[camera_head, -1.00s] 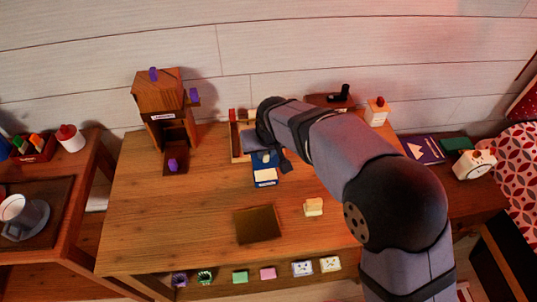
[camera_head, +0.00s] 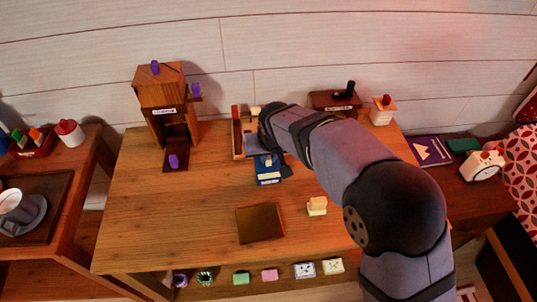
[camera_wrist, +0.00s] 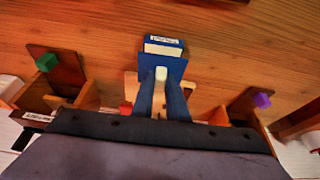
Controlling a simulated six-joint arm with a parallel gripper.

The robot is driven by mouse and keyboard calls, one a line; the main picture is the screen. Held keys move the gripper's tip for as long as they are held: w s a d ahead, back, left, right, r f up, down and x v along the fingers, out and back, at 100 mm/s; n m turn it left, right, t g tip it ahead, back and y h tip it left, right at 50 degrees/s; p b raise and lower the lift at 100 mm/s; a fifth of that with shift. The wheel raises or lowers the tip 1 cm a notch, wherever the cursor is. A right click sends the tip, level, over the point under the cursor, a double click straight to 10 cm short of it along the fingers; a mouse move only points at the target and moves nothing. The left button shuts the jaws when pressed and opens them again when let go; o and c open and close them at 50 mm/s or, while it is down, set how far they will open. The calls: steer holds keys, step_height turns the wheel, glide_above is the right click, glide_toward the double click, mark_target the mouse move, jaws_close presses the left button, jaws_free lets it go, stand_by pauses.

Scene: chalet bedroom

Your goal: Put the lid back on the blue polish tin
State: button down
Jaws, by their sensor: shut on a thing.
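The blue polish tin (camera_head: 269,181) lies toward the back middle of the desk, and its labelled end also shows in the wrist view (camera_wrist: 180,43). A blue plate with a cream knob, apparently the lid (camera_wrist: 176,68), overlaps the near part of the tin in the wrist view. A pale strip shows between the plate and the labelled edge. My gripper (camera_wrist: 161,76) is shut on the cream knob, and in the head view my gripper (camera_head: 269,162) is over the tin. I cannot tell whether the lid touches the tin.
A wooden tray (camera_head: 238,146) stands close behind and left of the tin. A wooden house-shaped stand (camera_head: 160,92) is at the back left. A brown square (camera_head: 259,224) and a cream block (camera_head: 317,206) lie nearer the front. The desk's left front is clear.

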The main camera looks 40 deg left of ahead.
steer(key=shift+f+b, duration=0.7)
steer(key=shift+f, duration=0.75)
steer(key=shift+f+p, duration=0.15)
steer(key=shift+p, duration=0.15)
stand_by(1.8)
steer(key=c, duration=1.2)
jaws_free()
steer(key=shift+r+p, duration=2.8)
steer(key=shift+r, duration=0.75)
steer(key=shift+c, duration=0.5)
jaws_close()
